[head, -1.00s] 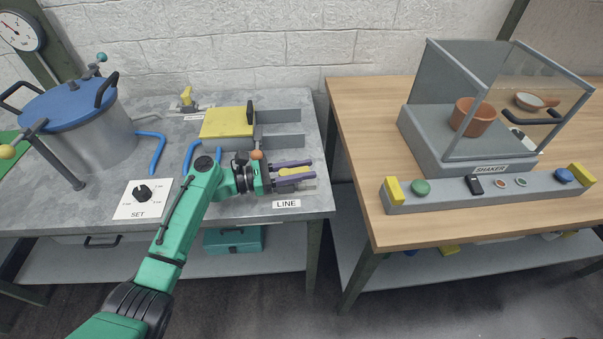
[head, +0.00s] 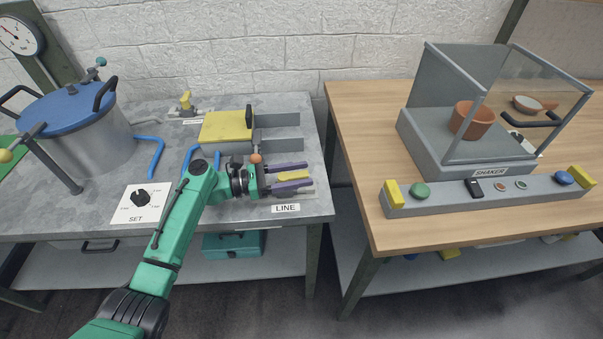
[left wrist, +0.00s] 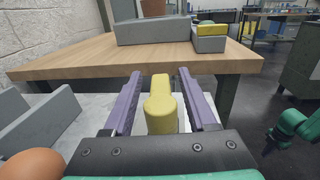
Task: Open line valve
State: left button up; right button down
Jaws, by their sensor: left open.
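The line valve's yellow handle (head: 294,178) is at the right front of the grey bench, just behind the LINE label (head: 286,208). My left gripper (head: 308,174) is open, with its two purple fingers on either side of the handle. In the left wrist view, the yellow handle (left wrist: 161,105) lies between the fingers (left wrist: 158,72), with visible gaps on both sides. The fingers hide part of the valve body in the head view. A green part of my right arm (left wrist: 296,127) shows at the right of the wrist view, but its gripper fingers do not.
A blue-lidded pot (head: 72,105) and SET dial (head: 140,197) are left. A wooden table (head: 360,130) stands right, across a gap.

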pick_arm(q)
jog(key=a, duration=0.4)
jog(key=s+a+b, duration=0.1)
jog(key=a, duration=0.4)
jog(key=a+b, duration=0.1)
jog(key=a, duration=0.3)
jog(key=shift+s+a, duration=0.3)
jog(key=shift+a, duration=0.05)
pick_arm(e)
notch_tip(320, 180, down, 2)
jog(key=shift+f, duration=0.1)
jog(key=c, duration=1.5)
grip_release()
jog(key=shift+c, duration=0.2)
